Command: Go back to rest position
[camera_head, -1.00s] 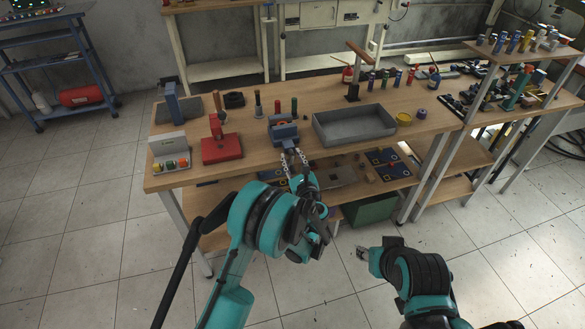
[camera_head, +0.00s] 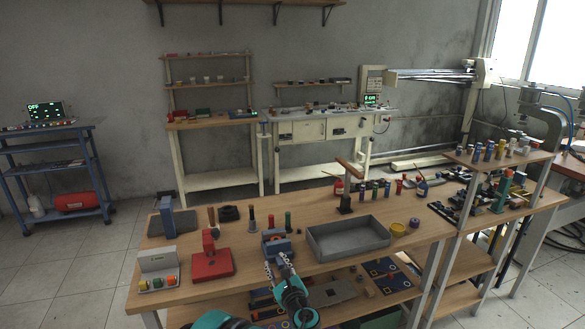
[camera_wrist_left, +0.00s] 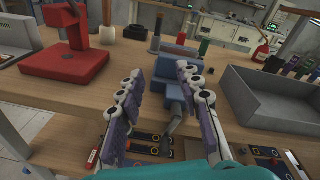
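My left gripper (camera_head: 280,266) is at the front edge of the workbench, just in front of a small blue vise (camera_head: 276,243). In the left wrist view its two fingers stand apart (camera_wrist_left: 162,76), with the blue vise (camera_wrist_left: 183,58) beyond and partly between them. I see nothing held between the fingers; whether they touch the vise is not clear. My right gripper is not in either view now.
On the workbench (camera_head: 240,285), a red press (camera_head: 211,262) and a button box (camera_head: 158,270) stand left of the vise. A grey tray (camera_head: 348,240) lies to its right. A lower shelf holds small parts. Open floor (camera_head: 60,265) lies at left.

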